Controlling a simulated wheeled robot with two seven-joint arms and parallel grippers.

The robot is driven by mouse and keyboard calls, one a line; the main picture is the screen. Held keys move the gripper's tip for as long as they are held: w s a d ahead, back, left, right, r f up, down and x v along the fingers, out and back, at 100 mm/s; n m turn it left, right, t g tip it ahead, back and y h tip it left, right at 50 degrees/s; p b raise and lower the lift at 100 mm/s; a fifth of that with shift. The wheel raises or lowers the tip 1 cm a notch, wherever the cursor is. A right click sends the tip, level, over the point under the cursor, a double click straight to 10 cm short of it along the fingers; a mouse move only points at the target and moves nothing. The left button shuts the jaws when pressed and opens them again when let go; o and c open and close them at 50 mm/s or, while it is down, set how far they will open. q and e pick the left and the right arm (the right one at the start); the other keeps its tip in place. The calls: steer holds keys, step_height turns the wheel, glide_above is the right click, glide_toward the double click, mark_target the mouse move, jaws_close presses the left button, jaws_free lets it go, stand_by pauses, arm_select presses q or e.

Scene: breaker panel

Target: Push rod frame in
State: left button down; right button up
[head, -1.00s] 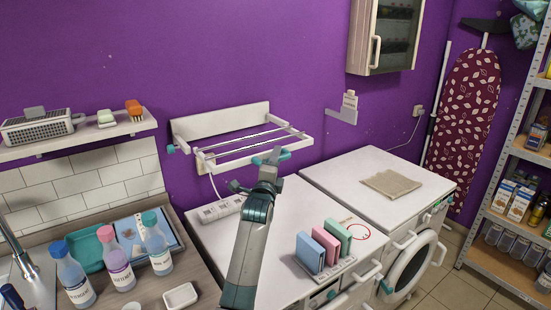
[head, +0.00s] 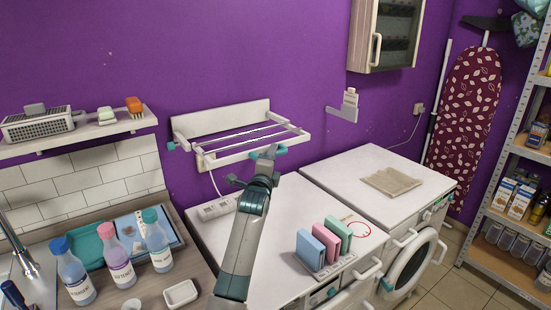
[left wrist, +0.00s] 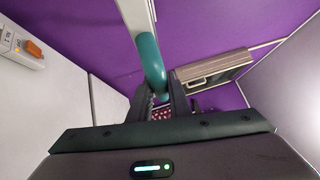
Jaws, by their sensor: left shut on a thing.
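The rod frame (head: 230,158) is a white wall rack with several thin rods, against the purple wall above the white counter. It has a teal grip (head: 282,150) on its front bar and a teal knob at its left end. My left gripper (head: 267,153) is at the front bar, shut on the teal grip. In the left wrist view the curved teal grip (left wrist: 151,62) runs down between the dark fingers (left wrist: 161,92). The fingers partly hide the grip's lower end. My right gripper is in neither view.
Below stand a white counter (head: 270,228) with blue, pink and green boxes (head: 325,243), and a power strip (head: 215,208). A shelf (head: 85,135) is on the left wall. A washer top (head: 345,165) with a folded cloth is at right.

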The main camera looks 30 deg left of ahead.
mark_target(252, 141)
arm_select(q)
steer(key=w+a+b, duration=0.1)
steer(key=a, duration=0.3)
steer(key=w+a+b, duration=0.1)
steer(key=w+a, duration=0.1)
steer(key=a, duration=0.2)
steer(key=w+a+b, duration=0.1)
steer(key=w+a, duration=0.1)
steer(key=a, duration=0.2)
steer(key=shift+s+r, duration=0.1)
steer(key=shift+r, duration=0.05)
steer(key=shift+a+r, duration=0.1)
steer(key=c, duration=1.6)
jaws_free()
steer(key=shift+c, duration=0.2)
steer(key=shift+a+f, duration=0.15)
steer(key=shift+f, duration=0.15)
